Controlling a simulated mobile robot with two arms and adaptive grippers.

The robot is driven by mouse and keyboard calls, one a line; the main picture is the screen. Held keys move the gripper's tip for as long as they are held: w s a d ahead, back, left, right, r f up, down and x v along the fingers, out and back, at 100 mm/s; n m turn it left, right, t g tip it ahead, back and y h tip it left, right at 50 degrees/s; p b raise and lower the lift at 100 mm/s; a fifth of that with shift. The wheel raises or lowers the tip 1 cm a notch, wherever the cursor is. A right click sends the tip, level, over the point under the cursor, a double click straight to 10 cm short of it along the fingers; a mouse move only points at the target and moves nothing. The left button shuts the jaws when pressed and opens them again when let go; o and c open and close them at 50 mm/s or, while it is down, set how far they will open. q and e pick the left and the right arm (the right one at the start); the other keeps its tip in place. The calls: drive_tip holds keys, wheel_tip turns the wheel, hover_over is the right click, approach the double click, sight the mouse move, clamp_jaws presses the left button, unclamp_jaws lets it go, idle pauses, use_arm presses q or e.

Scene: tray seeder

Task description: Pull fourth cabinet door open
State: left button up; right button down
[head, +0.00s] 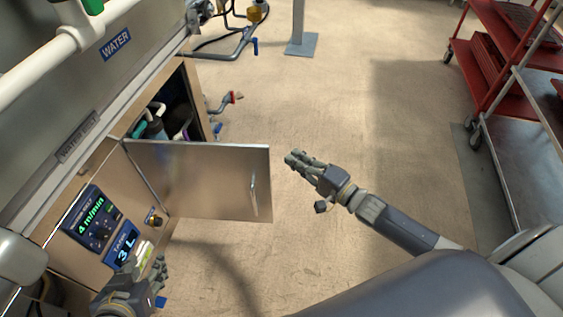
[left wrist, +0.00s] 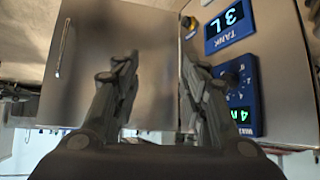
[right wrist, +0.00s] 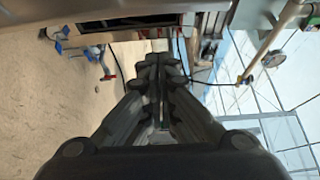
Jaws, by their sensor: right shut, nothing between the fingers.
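The steel cabinet door (head: 205,180) stands swung out from the cabinet front in the head view, with its vertical bar handle (head: 254,195) near the free edge. The dark cabinet opening (head: 178,108) behind it shows hoses and fittings inside. The door (left wrist: 95,45) and its handle (left wrist: 63,48) also show in the left wrist view. My left gripper (head: 155,258) is open and empty, low in front of the panel with the displays, apart from the handle. My right gripper (head: 293,159) is shut and empty, just right of the door's free edge, not touching it.
Blue display units (head: 95,217) sit on the cabinet front beside the door hinge. Pipes with blue and red valves (head: 228,101) stick out beyond the cabinet. A red cart (head: 480,62) and a steel table (head: 520,130) stand at right. The floor between is clear.

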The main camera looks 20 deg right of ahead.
drive_tip(key=b+x, duration=0.2)
drive_tip(key=x, duration=0.4)
use_arm(q)
drive_tip(key=w+d+r+t+h, duration=0.1)
drive_tip(key=w+d+r+t, duration=0.1)
drive_tip(key=w+r+t, duration=0.3)
drive_tip(key=shift+w+d+r, duration=0.35)
drive_tip(key=shift+w+r, duration=0.15)
drive_tip(key=shift+r, duration=0.9)
use_arm(e)
drive_tip(key=shift+s+a, duration=0.25)
drive_tip(key=shift+s, duration=0.45)
drive_tip(key=shift+s+a, duration=0.2)
drive_tip(key=shift+s, duration=0.45)
drive_tip(key=shift+s+a, duration=0.25)
drive_tip(key=shift+s, duration=0.45)
use_arm(q)
drive_tip(key=shift+h, duration=0.3)
